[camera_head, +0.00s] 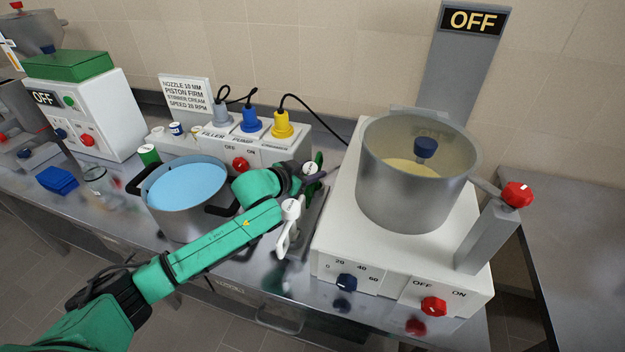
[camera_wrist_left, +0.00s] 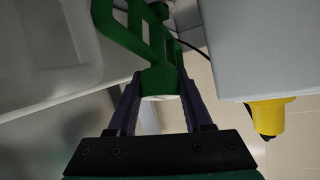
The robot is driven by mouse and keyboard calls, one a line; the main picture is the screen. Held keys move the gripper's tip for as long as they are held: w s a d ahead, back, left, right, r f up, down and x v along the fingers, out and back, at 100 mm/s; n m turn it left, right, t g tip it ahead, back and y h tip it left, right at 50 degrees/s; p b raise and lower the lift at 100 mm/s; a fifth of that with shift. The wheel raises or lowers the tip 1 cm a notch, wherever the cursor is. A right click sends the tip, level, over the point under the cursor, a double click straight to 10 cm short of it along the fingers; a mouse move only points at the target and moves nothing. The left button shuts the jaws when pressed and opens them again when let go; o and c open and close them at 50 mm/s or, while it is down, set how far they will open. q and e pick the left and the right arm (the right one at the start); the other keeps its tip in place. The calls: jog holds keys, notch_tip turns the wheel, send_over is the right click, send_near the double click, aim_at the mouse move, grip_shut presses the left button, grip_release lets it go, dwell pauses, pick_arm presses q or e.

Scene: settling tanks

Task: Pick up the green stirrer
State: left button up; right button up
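The green stirrer (camera_head: 319,160) is beside the stainless pot's white base, and its bladed frame fills the top of the left wrist view (camera_wrist_left: 152,32). My left gripper (camera_head: 311,172) is at its hub; in the left wrist view the two dark fingers (camera_wrist_left: 160,88) lie against both sides of the green hub, with no clear gap. The hub's pale end face points toward the wrist. In the head view the arm and fingers hide part of the stirrer. A white stirrer (camera_head: 288,226) is just in front of the gripper. My right gripper is not in view.
The mixer base (camera_head: 340,230) with its steel pot (camera_head: 410,190) stands close right of the gripper. A pot of blue liquid (camera_head: 186,187) is left, beneath my arm. The switch box (camera_head: 280,152) with coloured plugs is behind. A grey tray (camera_wrist_left: 50,45) shows in the wrist view.

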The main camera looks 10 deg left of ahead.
pick_arm(q)
grip_shut()
